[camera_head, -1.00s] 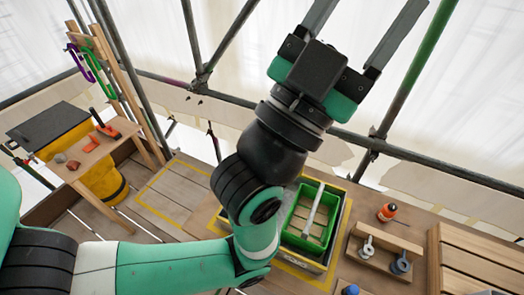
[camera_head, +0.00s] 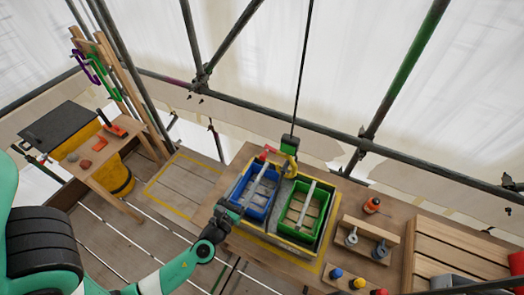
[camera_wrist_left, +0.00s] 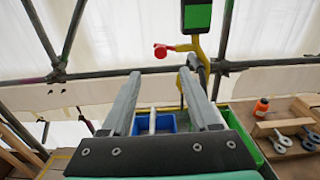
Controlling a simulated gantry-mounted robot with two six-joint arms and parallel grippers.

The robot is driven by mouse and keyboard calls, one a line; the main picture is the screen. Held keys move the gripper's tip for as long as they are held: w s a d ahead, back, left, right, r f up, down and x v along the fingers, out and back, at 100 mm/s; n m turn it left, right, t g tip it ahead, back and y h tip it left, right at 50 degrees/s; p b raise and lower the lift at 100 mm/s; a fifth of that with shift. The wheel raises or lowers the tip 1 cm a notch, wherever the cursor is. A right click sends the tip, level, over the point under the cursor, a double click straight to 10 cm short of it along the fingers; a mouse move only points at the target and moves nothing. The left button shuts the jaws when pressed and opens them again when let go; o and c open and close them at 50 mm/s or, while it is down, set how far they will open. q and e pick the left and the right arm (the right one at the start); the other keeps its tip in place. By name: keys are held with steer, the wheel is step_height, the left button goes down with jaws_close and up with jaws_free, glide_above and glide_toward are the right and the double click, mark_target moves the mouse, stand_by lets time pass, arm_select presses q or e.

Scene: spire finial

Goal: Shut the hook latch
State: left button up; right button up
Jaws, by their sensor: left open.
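A hoist hook (camera_head: 289,160), yellow under a green block (camera_head: 289,145), hangs on a thin black cable above the far edge of the bins. A red-tipped piece (camera_head: 263,157), apparently the latch, sticks out to the hook's left. In the left wrist view the yellow hook (camera_wrist_left: 203,48) hangs under the black-and-green block (camera_wrist_left: 197,16), and the red tip (camera_wrist_left: 160,51) stands out clear of the hook. My left gripper (camera_wrist_left: 160,82) is open and empty, its fingers pointing toward the hook, apart from the red tip. My right gripper is not in view.
A blue bin (camera_head: 243,198) and a green bin (camera_head: 288,222), each with a pale bar, sit in a yellow-edged frame. An orange bottle (camera_head: 372,205) and a wooden block with metal eyes (camera_head: 344,249) stand to the right. Scaffold pipes (camera_head: 400,153) cross behind.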

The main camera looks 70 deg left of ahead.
mark_target(262, 159)
arm_select(q)
steer(key=x, duration=1.2)
steer(key=shift+d, duration=0.1)
jaws_close()
